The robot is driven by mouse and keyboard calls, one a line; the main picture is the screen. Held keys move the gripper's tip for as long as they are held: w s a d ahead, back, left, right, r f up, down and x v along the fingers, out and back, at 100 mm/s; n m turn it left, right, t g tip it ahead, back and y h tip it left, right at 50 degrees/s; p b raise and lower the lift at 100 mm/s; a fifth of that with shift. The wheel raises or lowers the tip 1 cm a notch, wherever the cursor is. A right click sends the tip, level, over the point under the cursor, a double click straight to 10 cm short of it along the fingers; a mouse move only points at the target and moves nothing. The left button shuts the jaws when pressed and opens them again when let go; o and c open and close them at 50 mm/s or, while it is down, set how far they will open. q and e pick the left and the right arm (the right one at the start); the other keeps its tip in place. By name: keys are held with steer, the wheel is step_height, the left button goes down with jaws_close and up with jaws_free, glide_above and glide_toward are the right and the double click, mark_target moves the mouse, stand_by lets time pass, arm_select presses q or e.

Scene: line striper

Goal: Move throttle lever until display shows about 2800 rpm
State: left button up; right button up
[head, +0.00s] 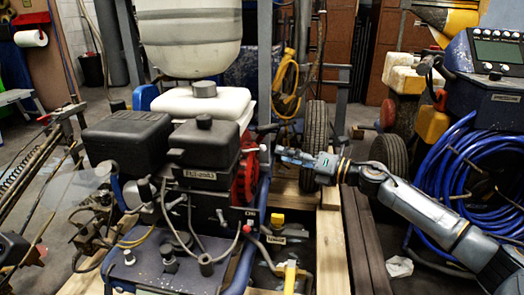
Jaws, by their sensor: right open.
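The engine (205,150) of the line striper has a black top and a red side cover (246,172). A small pale-tipped part (263,148), possibly the throttle lever, sticks out at its right side; I cannot tell for sure. My right gripper (284,156) reaches in from the right, with its fingers pointing left, close to that part. It is open and holds nothing that I can see. A console with a greenish display (498,50) is at the upper right; its reading is too small to tell.
A white tank (189,38) stands above the engine. Blue hose coils (470,180) hang at the right. Wheels (314,145) and timber beams (330,240) lie near my right arm. Springs and cables crowd the left.

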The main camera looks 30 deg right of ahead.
mark_target(265, 149)
steer(key=b+x, duration=0.1)
steer(key=x, duration=0.7)
jaws_close()
